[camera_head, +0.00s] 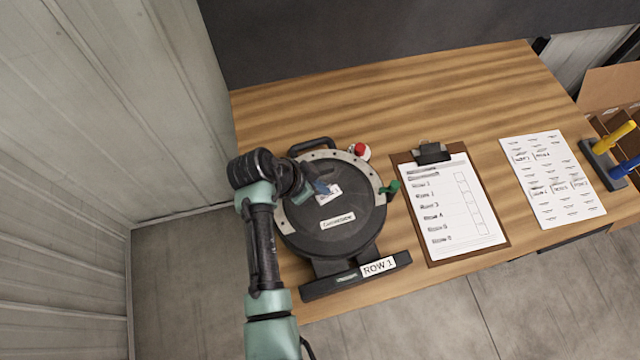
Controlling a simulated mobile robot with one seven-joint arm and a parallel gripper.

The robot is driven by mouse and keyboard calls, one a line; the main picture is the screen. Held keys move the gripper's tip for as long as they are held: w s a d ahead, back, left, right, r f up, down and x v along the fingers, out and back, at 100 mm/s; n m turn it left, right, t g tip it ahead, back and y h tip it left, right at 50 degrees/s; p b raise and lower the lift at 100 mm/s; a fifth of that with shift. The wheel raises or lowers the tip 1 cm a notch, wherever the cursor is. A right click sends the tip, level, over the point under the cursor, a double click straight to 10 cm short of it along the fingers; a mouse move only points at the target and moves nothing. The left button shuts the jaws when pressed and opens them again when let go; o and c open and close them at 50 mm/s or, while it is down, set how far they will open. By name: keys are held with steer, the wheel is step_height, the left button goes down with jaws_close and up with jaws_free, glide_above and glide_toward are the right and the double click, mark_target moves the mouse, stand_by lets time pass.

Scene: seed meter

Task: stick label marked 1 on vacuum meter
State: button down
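The vacuum meter (350,245) is a round dark unit with a riveted metal ring, standing on the table's left part. A white label reading "ROW 1" (378,265) is on its dark front foot, tilted slightly. A second plate with writing (337,221) is on the lid. My gripper (322,189) is over the upper middle of the lid, beside a small white marked patch (329,194). I cannot tell whether the fingers touch this patch or are open or shut. A white label sheet (551,178) with rows of small print lies at the right.
A clipboard (400,165) with a row checklist lies right of the meter. A green handle (390,188) and red knob (360,149) stick out from the meter. A holder (600,165) with yellow and blue handles stands far right. The table's back is clear; a wall is at left.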

steer(key=c, duration=1.6)
jaws_free()
steer(key=shift+f, duration=0.1)
steer(key=c, duration=1)
jaws_free()
step_height(320, 180, up, 7)
steer(key=p, duration=0.6)
